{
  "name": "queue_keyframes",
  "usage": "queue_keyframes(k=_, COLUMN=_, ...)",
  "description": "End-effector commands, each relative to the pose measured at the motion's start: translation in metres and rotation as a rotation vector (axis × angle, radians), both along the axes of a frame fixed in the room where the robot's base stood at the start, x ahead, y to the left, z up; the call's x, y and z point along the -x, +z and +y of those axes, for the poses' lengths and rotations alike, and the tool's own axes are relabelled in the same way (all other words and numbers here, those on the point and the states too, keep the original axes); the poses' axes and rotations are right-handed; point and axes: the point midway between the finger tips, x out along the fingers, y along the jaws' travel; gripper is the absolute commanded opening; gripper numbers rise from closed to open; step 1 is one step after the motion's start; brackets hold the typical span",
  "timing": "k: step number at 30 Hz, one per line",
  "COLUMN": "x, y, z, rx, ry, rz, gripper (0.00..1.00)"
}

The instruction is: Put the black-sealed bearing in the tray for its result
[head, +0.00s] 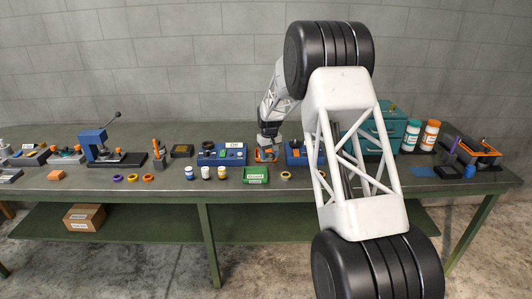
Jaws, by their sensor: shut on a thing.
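My gripper (268,143) points down at the back middle of the green bench (340,186), over or at a small orange piece of equipment (266,155). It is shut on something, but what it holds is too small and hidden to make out. I cannot pick out the black-sealed bearing for sure. A green tray (255,181) with a white label stands at the front edge of the bench, just in front of my gripper; the label is too small to read. Left of my gripper is a blue tester (222,160) with a small lit display and a dark round part on top.
A second blue device (296,155) is partly behind my arm. Small jars (206,173), a yellow ring (286,175) and coloured rings (132,178) lie along the front. A blue press (92,146) stands left, teal drawers (384,132) right. Bare bench shows between the rings and jars.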

Motion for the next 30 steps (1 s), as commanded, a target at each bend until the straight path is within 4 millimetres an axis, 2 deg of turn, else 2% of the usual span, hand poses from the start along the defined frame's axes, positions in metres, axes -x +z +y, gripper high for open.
queue_keyframes(k=18, x=-0.069, y=-0.007, z=0.01, rx=-0.001, ry=0.0, rz=-0.002, gripper=0.23)
queue_keyframes(k=24, x=-0.084, y=-0.008, z=0.012, rx=0.0, ry=0.0, rz=-0.001, gripper=0.23)
queue_keyframes(k=30, x=-0.088, y=-0.007, z=0.012, rx=0.0, ry=0.0, rz=-0.001, gripper=0.23)
